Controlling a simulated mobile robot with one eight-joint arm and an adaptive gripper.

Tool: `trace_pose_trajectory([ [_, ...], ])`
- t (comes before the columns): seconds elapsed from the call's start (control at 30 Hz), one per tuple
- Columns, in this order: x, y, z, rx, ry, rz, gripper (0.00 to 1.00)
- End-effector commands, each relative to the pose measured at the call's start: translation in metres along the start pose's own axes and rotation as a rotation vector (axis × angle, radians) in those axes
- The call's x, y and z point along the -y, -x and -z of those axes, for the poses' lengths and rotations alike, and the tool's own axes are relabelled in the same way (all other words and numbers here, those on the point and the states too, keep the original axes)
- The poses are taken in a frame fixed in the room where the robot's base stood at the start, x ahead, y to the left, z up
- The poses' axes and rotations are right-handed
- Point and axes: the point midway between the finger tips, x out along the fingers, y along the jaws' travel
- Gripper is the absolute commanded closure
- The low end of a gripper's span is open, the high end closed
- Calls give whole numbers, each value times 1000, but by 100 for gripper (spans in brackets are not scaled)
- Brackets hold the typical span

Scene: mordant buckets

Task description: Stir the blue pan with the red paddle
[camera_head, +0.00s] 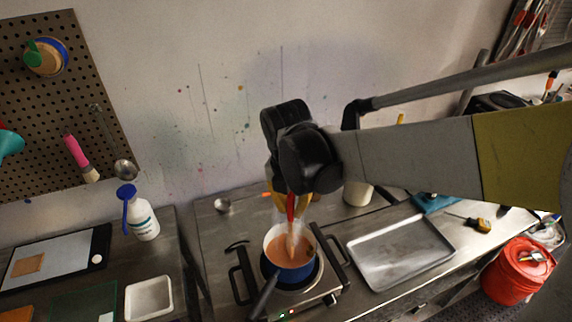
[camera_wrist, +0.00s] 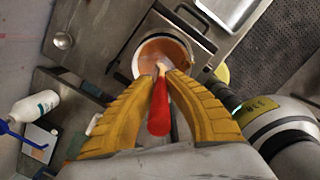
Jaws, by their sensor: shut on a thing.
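The blue pan (camera_head: 290,273) sits on the stove in the head view, its dark handle pointing to the lower left. It holds an orange-brown liquid, and its pale inside wall (camera_wrist: 139,66) shows in the wrist view. The red paddle (camera_head: 291,208) is roughly upright with its lower, paler end down in the pan. Its red handle (camera_wrist: 159,108) is between my yellow fingers in the wrist view. My gripper (camera_wrist: 162,72) is shut on the paddle, above the pan. In the head view the wrist partly hides my gripper (camera_head: 290,203). The paddle's tip is hidden in the liquid.
An empty metal tray (camera_head: 402,252) lies right of the stove (camera_head: 334,284). A pale container (camera_head: 357,193) stands behind it. A red bucket (camera_head: 517,272) stands at right.

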Motion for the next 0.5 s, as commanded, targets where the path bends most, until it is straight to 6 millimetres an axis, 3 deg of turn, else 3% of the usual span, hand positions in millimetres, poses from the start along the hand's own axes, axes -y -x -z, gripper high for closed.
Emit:
trace_pose_trajectory([
  [0.17,0,4,0,0,0,0,100],
  [0.5,0,37,-4,0,0,0,100],
])
